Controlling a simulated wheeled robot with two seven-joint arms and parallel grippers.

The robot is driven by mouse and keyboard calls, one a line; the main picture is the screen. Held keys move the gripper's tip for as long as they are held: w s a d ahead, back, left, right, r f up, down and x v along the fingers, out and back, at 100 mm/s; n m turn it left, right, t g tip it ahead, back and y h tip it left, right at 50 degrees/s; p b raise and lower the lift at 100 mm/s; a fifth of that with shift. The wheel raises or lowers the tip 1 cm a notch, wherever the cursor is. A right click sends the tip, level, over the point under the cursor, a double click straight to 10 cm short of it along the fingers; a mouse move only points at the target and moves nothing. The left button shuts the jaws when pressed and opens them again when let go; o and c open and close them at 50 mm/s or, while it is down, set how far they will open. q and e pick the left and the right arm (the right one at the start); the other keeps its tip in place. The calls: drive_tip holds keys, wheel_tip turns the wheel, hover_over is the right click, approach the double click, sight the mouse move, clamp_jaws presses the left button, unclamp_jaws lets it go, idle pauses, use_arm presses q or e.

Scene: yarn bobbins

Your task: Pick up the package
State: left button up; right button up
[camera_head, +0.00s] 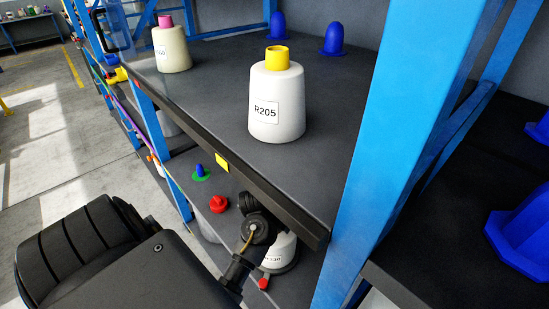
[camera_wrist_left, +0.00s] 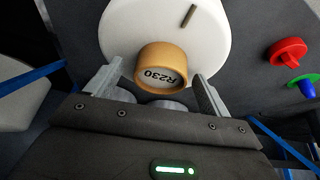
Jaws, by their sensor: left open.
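The package appears to be a white yarn bobbin with a tan core marked R230 (camera_wrist_left: 160,66), seen from its top end in the left wrist view. My left gripper (camera_wrist_left: 156,75) is open, with one finger on each side of the core. I cannot tell whether the fingers touch it. In the head view a white bobbin (camera_head: 283,254) on the lower shelf, its label partly readable, seems to be the same one. My left arm and the upper shelf hide part of it. My right gripper is not in view.
A white bobbin marked R205 (camera_head: 277,105) and a cream bobbin (camera_head: 172,50) stand on the upper shelf (camera_head: 230,100), whose edge overhangs my left wrist. A blue post (camera_head: 385,150) stands at right. Red (camera_head: 218,204) and blue-green (camera_head: 200,174) pieces are on the lower level.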

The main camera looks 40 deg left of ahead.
use_arm(q)
drive_tip(key=shift+r, duration=0.1)
drive_tip(key=shift+c, duration=1)
clamp_jaws()
drive_tip(key=shift+r, duration=0.1)
